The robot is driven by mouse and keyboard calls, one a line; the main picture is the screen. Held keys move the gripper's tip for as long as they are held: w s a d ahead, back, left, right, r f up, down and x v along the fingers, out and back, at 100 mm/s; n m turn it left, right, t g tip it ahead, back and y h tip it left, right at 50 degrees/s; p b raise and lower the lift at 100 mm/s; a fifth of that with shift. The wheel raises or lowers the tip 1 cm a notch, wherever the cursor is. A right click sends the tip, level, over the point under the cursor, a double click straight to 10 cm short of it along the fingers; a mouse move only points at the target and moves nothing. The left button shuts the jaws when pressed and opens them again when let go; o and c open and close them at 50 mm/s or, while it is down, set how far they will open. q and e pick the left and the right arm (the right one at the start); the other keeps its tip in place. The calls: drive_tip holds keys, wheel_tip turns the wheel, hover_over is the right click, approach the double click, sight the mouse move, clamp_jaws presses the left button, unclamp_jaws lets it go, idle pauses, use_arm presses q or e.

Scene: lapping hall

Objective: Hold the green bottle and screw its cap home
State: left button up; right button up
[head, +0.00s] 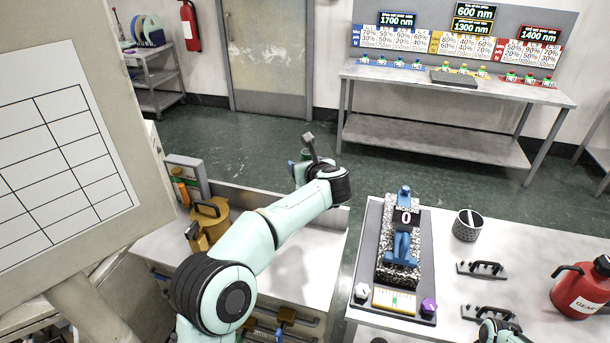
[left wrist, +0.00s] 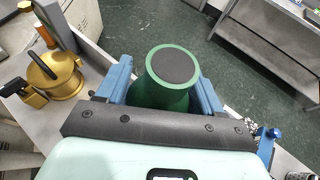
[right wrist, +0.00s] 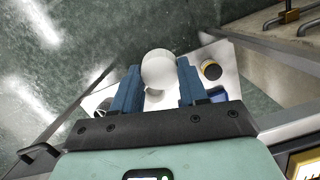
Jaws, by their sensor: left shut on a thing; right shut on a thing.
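In the left wrist view the green bottle (left wrist: 165,92) stands between the blue fingers of my left gripper (left wrist: 164,82), which is shut on it. Its round dark end faces the camera; its other end is hidden. In the head view a little green (head: 306,154) shows behind my left wrist, over the left counter's far side. In the right wrist view my right gripper (right wrist: 158,76) is shut on a smooth white round piece (right wrist: 158,68), which looks like the cap. Bottle and cap are not seen together. In the head view only a bit of my right arm shows at the bottom edge.
The right table holds a blue-topped fixture on a dark board (head: 428,270), a grey cup (head: 467,226), black handles (head: 483,268) and a red can (head: 580,290). A golden pot (head: 208,218) stands on the left counter (head: 318,250). A gap separates the two.

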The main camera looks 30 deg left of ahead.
use_arm(q)
drive_tip(key=shift+r, duration=0.2)
drive_tip(key=o, duration=0.7)
drive_tip(key=shift+c, duration=0.2)
drive_tip(key=c, duration=0.8)
drive_tip(key=shift+f, duration=0.1)
